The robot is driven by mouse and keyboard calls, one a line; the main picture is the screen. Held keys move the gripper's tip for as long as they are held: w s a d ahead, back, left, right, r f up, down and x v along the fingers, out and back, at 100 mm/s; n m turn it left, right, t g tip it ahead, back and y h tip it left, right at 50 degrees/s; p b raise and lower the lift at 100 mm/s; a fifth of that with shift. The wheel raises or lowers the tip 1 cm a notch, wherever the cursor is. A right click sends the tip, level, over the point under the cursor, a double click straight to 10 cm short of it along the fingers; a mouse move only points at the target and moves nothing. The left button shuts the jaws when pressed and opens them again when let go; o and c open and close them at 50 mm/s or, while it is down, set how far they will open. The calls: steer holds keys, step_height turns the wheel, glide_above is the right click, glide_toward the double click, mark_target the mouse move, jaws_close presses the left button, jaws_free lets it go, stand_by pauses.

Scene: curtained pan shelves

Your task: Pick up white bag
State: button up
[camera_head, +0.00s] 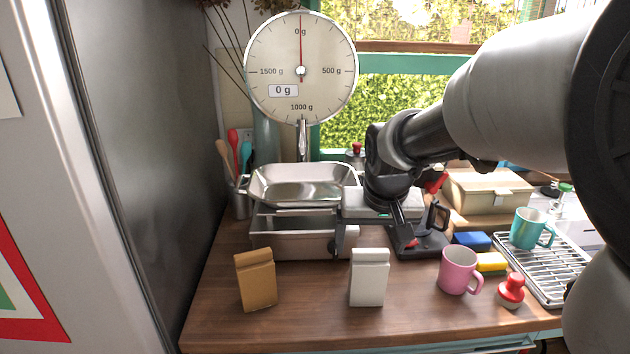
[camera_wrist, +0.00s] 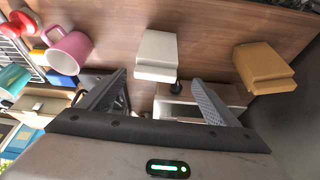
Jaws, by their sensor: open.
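The white bag (camera_head: 369,282) stands upright on the wooden counter near its front edge, between a brown bag and a pink mug. It also shows in the wrist view (camera_wrist: 157,52), centred between my finger tips and beyond them. My gripper (camera_head: 375,242) is open and empty, just behind and above the white bag in the head view. In the wrist view its two fingers (camera_wrist: 158,78) are spread wide, one on each side of the bag's line. I see no contact with the bag.
The brown bag (camera_head: 255,280) stands to the left. The pink mug (camera_head: 456,270), a red-topped shaker (camera_head: 511,291) and a wire rack (camera_head: 556,268) are to the right. The scale with its metal pan (camera_head: 300,185) stands behind. Counter between the bags is clear.

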mark_target(371, 258)
steer(key=x, duration=0.3)
steer(key=shift+w+f, duration=0.1)
steer(key=shift+f, duration=0.25)
steer(key=shift+d+x, duration=0.2)
steer(key=shift+x, duration=1.15)
steer(key=shift+d+x, duration=0.15)
steer(key=shift+x, duration=1.2)
steer(key=shift+c, duration=0.2)
